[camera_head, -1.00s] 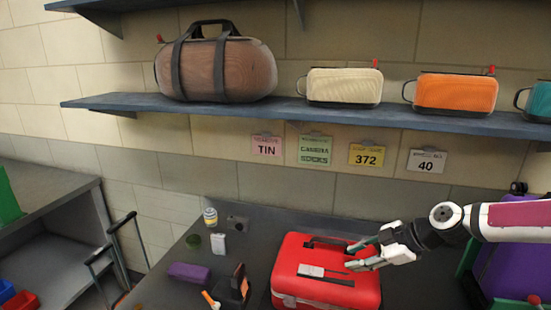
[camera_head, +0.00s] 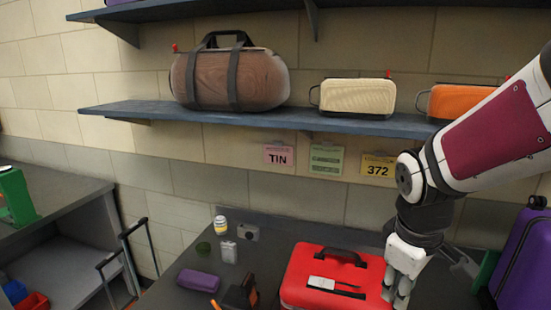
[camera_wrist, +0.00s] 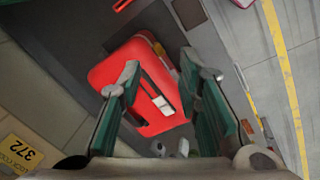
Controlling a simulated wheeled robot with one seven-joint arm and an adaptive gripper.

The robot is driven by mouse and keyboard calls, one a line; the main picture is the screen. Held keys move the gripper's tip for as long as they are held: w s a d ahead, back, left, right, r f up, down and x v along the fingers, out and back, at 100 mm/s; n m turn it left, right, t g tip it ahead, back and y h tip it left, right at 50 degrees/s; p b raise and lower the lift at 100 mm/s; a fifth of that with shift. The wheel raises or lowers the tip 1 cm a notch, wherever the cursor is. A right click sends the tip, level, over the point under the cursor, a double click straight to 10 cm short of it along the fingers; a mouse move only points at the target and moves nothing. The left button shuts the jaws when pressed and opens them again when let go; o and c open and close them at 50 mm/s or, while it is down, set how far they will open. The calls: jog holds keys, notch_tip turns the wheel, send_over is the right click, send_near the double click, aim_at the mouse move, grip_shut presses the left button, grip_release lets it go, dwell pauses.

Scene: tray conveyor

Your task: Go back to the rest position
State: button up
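My gripper (camera_head: 396,293) hangs fingers-down at the right edge of the red case in the head view. In the wrist view my gripper (camera_wrist: 165,80) is open, its two green-padded fingers wide apart with nothing between the pads. The red case (camera_head: 300,275) lies on the dark counter, with a black handle and a white tag on top. It also shows beyond the fingers in the wrist view (camera_wrist: 110,70). I cannot tell the exact gap between the fingertips and the case.
A shelf (camera_head: 250,115) above holds a brown duffel (camera_head: 255,80), a cream bag (camera_head: 355,96) and an orange bag (camera_head: 455,100). A purple suitcase (camera_head: 525,260) stands at the right. A purple pouch (camera_head: 198,280) and small items lie left of the case.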

jog(key=s+a+r+m+t+y, duration=0.1)
jog(key=s+a+r+m+t, duration=0.2)
jog(key=s+r+m, duration=0.4)
jog(key=s+r, duration=0.3)
jog(key=s, duration=0.1)
jog(key=shift+s+r+t, duration=0.15)
jog(key=shift+t, duration=0.25)
jog(key=shift+a, duration=0.1)
jog(key=shift+c, duration=0.5)
